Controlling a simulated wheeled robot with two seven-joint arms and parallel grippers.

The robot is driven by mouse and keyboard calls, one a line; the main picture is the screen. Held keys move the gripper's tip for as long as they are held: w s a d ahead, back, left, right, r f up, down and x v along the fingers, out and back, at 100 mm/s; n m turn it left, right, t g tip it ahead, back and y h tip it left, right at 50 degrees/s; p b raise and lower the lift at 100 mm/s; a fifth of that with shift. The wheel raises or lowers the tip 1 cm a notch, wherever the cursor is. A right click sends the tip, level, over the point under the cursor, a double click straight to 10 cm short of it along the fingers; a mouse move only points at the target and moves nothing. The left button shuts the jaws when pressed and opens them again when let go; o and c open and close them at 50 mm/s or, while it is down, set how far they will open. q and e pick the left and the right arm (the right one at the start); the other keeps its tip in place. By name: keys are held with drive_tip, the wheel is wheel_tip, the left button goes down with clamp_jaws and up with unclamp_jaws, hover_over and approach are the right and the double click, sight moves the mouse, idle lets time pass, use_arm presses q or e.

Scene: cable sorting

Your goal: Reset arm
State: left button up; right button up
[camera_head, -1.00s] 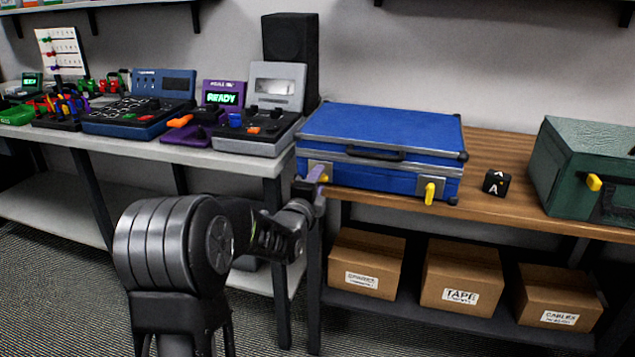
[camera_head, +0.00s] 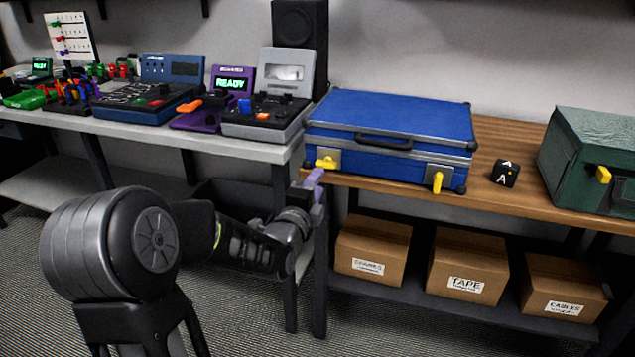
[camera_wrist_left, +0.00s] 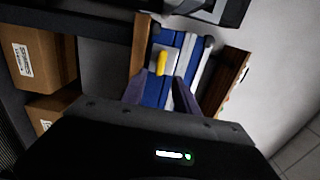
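My left gripper (camera_head: 314,184) is in front of the left front corner of a blue case (camera_head: 385,118), apart from its left latch. In the left wrist view the two fingers of my left gripper (camera_wrist_left: 160,88) stand apart with nothing between them. The case shows beyond them, with a yellow latch (camera_wrist_left: 162,62). The case is closed on the wooden bench. In the head view its left yellow latch (camera_head: 326,163) lies sideways and its right yellow latch (camera_head: 437,182) hangs down. My right gripper is not in view.
The wooden bench (camera_head: 500,203) also holds a black lettered cube (camera_head: 505,173) and a green case (camera_head: 592,155). Cardboard boxes, including one marked TAPE (camera_head: 468,265), stand on the shelf below. Several devices, one reading READY (camera_head: 230,83), fill the grey bench at left.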

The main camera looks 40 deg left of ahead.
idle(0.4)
use_arm(q)
drive_tip(key=s+d+f+n+g+h, duration=0.25)
drive_tip(key=d+f+n, duration=0.25)
drive_tip(key=d+f, duration=0.3)
drive_tip(key=s+d+f+n+g+h, duration=0.1)
drive_tip(key=d+f+n+g+h, duration=0.25)
drive_tip(key=f, duration=0.65)
drive_tip(key=s+d+f+n+g, duration=0.1)
drive_tip(key=d+f+n+g, duration=0.1)
drive_tip(key=d+f+n, duration=0.55)
drive_tip(key=s+d+f+g+h, duration=0.2)
drive_tip(key=s+d+f+g, duration=0.3)
drive_tip(key=s+d+f, duration=0.7)
drive_tip(key=s+d+f+g+h, duration=0.25)
drive_tip(key=s+d+f, duration=0.5)
drive_tip(key=s, duration=0.45)
wheel_tip(320, 180, up, 19)
drive_tip(key=p, duration=1.8)
drive_tip(key=shift+g+p, duration=0.35)
drive_tip(key=shift+p, duration=0.05)
drive_tip(key=shift+a+f+y, duration=0.1)
drive_tip(key=shift+f+y, duration=0.1)
drive_tip(key=shift+y, duration=0.05)
